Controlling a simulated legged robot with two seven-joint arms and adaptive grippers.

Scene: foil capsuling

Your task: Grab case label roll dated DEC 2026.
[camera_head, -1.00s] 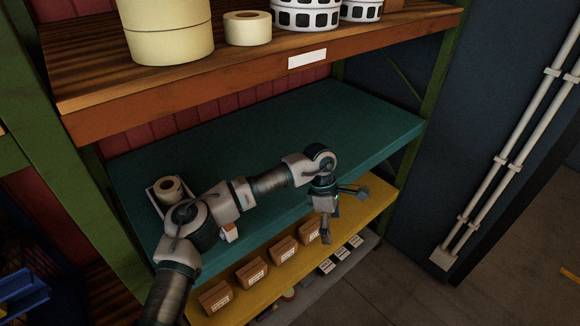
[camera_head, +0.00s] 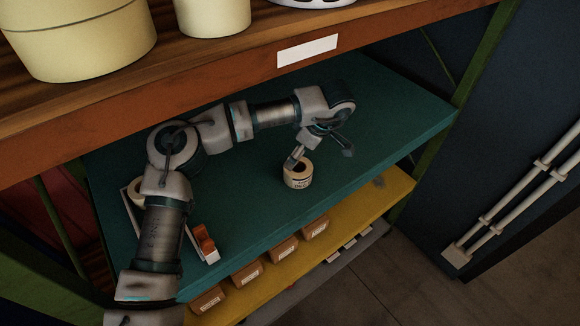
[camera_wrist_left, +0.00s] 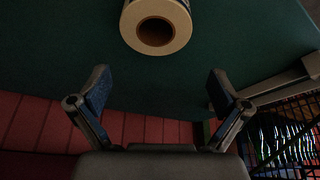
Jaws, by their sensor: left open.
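A cream label roll (camera_head: 298,176) with dark print on its side stands on the teal shelf (camera_head: 400,110). The print is too small to read surely. My left gripper (camera_head: 320,154) is open just above and behind the roll, with one finger overlapping its top edge in the head view. In the left wrist view the roll (camera_wrist_left: 157,28) lies at the top, beyond and between the two spread fingers of the gripper (camera_wrist_left: 158,86), with nothing between them. A second roll (camera_head: 137,193) sits in a white tray (camera_head: 128,205) at the left, partly hidden by my arm. My right gripper is not in view.
An orange part (camera_head: 204,238) on a white base stands at the front left. Brown boxes (camera_head: 248,273) line the yellow shelf (camera_head: 340,240) below. The teal shelf's right side is clear.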

